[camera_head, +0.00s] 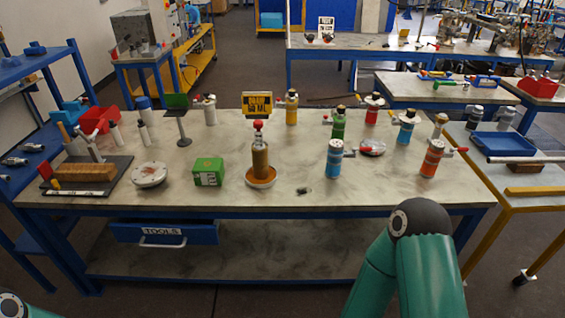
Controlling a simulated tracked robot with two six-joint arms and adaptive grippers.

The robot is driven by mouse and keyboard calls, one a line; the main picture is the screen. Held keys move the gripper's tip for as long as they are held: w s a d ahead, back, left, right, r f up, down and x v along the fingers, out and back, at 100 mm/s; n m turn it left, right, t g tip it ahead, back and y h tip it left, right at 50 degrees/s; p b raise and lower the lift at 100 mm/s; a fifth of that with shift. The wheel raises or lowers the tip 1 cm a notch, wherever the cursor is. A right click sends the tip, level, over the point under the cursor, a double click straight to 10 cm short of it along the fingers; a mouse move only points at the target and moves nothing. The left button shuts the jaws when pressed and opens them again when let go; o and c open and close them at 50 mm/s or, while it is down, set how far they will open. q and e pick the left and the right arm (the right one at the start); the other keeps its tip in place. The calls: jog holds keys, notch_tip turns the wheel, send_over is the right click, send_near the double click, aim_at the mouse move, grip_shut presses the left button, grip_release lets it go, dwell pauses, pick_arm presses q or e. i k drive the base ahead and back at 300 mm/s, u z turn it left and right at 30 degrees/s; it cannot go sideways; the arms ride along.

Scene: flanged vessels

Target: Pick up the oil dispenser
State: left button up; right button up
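An amber bottle with a red top (260,158) stands upright on a round orange-rimmed base near the front middle of the table; it looks like the oil dispenser. A yellow-black sign reading "50 ML" (257,105) is right behind it; its upper line is too small to read surely. A yellow bottle with a dark top (291,108) stands farther back. Neither of my grippers shows. A teal link of my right arm rises at the bottom right, in front of the table, and a small part of my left arm shows at the bottom left corner.
The grey tabletop (225,178) also holds a green box (208,171), a round white flanged lid (149,174), a blue flanged vessel (333,158), an orange flanged vessel (431,158) and a green one (338,123). A small dark object (303,190) lies right of the amber bottle. The front right is clear.

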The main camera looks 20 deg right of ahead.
aim_at(260, 154)
jog(key=z, duration=0.05)
jog(key=i, duration=0.85)
